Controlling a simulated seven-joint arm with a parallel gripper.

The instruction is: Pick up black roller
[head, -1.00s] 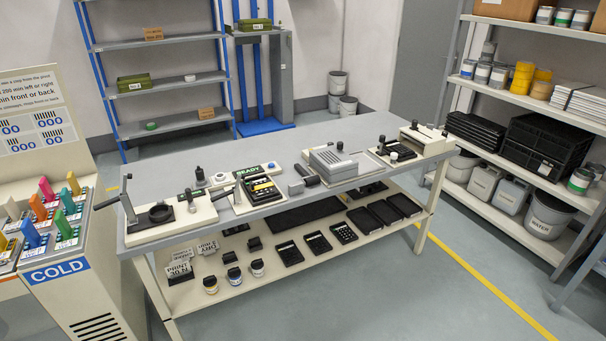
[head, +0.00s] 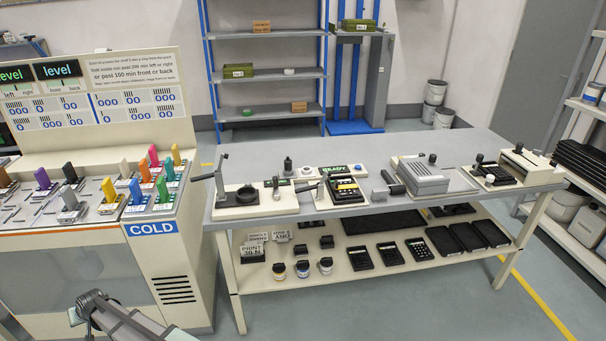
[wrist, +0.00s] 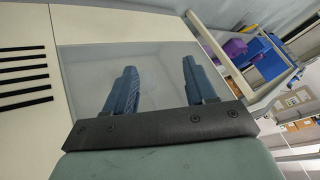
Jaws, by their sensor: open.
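What looks like the black roller (head: 393,183) lies on the grey top of the workbench (head: 335,207) in the head view. It sits left of the grey boxy press (head: 422,177), with a small grey part beside it. It is small here, so its details are hard to tell. My gripper (wrist: 159,70) shows in the wrist view with two blue fingers apart and nothing between them. It faces a pale cabinet and a clear or glossy panel, far from the roller. The roller is not in the wrist view.
The lower shelf (head: 300,277) holds pads, small jars and keypads. Part of my arm shows at the bottom left. Open floor lies before the bench.

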